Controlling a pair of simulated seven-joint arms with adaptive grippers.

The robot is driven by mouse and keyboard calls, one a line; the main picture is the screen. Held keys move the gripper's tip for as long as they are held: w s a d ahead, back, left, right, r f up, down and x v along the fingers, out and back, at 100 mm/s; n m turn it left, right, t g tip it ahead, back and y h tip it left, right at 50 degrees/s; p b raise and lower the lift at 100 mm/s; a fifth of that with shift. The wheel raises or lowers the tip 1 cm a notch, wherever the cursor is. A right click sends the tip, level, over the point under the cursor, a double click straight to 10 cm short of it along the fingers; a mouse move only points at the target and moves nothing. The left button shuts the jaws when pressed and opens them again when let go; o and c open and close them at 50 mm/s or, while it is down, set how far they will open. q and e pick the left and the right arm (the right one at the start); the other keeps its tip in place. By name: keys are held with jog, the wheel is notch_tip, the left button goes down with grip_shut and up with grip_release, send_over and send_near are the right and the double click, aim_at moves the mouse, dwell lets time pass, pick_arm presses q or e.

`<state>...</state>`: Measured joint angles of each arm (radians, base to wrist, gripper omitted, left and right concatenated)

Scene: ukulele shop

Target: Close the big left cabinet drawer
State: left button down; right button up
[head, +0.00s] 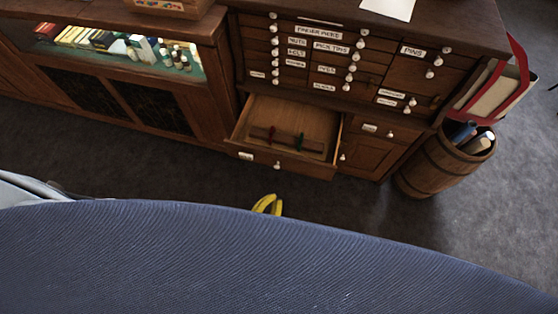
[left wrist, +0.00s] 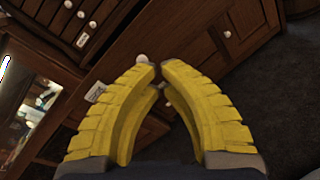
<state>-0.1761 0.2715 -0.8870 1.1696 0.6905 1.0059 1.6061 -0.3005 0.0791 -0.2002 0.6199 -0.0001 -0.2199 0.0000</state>
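The big left drawer (head: 240,156) of the dark wooden cabinet is pulled out, low in the cabinet, in the head view. Its front has a white label and a round white knob (head: 278,165). A red and a green item lie inside it. My left gripper (head: 268,201) shows as yellow fingertips over the floor below the drawer front in the picture. In the left wrist view its fingers (left wrist: 160,67) converge with tips almost together and nothing held; a white knob (left wrist: 142,58) shows just beside the tips. Contact cannot be told. My right gripper is not in view.
Small labelled drawers (head: 330,47) sit above the open drawer, and a lower cabinet door (head: 368,157) is at its right. A barrel (head: 432,170) with rolled items stands right of the cabinet. A lit display case (head: 125,60) is at left. Grey floor in front is clear.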

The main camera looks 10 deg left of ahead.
pick_arm(q)
notch_tip(320, 180, up, 2)
jog(key=a+n+t+y, duration=0.1)
jog(key=a+n+y, duration=0.2)
jog(key=n, duration=0.6)
send_near(276, 157)
jog(key=shift+t, duration=0.3)
jog(key=w, duration=0.8)
jog(key=shift+w+d+f, duration=0.1)
jog(key=shift+d+f, duration=0.15)
jog(key=shift+d, duration=0.15)
